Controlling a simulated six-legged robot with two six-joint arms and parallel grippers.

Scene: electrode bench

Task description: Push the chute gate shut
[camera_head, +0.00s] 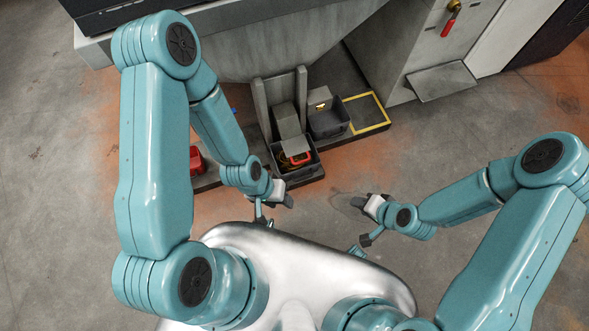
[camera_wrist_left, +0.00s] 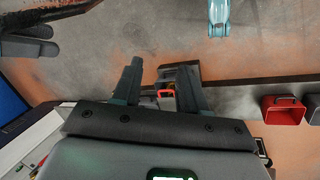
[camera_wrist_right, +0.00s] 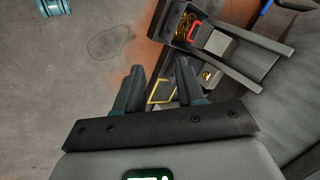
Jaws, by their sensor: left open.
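In the head view, the grey chute (camera_head: 259,110) has two upright side walls below the large grey machine. A grey plate (camera_head: 289,122), which looks like the gate, stands between them, and a red handle (camera_head: 300,158) shows at its lower end above a dark bin (camera_head: 308,172). I cannot tell how far the gate is open. The red handle also shows in the right wrist view (camera_wrist_right: 194,31) and the left wrist view (camera_wrist_left: 166,93). My left gripper (camera_head: 275,210) is open and empty, in front of the bin. My right gripper (camera_head: 361,221) is open and empty, right of the bin, apart from it.
A second dark bin (camera_head: 329,121) stands right of the chute, beside a yellow-outlined square (camera_head: 366,112). A red box (camera_head: 196,160) sits to the left. A red-handled lever (camera_head: 449,25) and a grey shelf (camera_head: 441,81) are at the upper right. The floor at right is clear.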

